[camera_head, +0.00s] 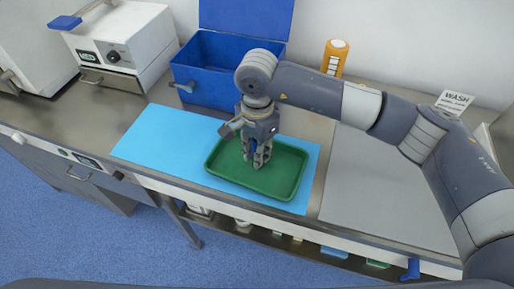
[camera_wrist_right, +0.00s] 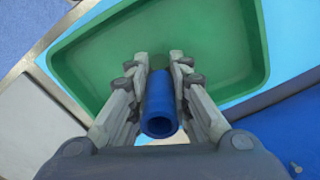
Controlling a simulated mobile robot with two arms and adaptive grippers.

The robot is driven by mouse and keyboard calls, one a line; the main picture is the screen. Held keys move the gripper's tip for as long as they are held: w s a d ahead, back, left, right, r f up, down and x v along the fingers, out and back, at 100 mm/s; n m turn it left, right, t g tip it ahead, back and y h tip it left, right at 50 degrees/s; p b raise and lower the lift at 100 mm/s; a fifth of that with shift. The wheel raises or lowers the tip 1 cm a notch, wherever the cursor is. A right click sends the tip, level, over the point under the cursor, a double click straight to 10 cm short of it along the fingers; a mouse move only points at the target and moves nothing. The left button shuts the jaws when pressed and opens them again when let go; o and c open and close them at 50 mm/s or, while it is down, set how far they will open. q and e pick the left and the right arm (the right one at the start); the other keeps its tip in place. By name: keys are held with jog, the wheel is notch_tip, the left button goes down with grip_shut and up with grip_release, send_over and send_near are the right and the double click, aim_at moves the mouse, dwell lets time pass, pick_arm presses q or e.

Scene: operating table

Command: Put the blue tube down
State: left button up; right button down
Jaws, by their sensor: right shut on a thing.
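My right gripper (camera_head: 258,160) points down over the green tray (camera_head: 283,191) in the head view. In the right wrist view my right gripper (camera_wrist_right: 159,58) is shut on the blue tube (camera_wrist_right: 159,103), with a finger on each side of it. The tube's open end faces the wrist camera. The green tray also shows in the wrist view (camera_wrist_right: 215,45) beneath the fingers. I cannot tell whether the tube's lower end touches the tray floor. In the head view the tube is mostly hidden by the fingers. My left gripper is not in view.
The tray lies on a light blue mat (camera_head: 160,137). A blue box (camera_head: 208,67) with its lid up stands behind. A grey mat (camera_head: 370,180) to the right is clear.

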jog(key=shift+f, duration=0.2)
jog(key=c, duration=1.5)
grip_release()
jog(key=shift+o, duration=0.2)
jog(key=shift+r, duration=0.1)
jog(key=shift+r, duration=0.15)
jog(key=shift+w+r, duration=0.1)
jog(key=shift+r, duration=0.2)
notch_tip(320, 180, up, 11)
jog(key=b, duration=0.2)
jog(key=shift+r+b, duration=0.15)
jog(key=shift+b, duration=0.15)
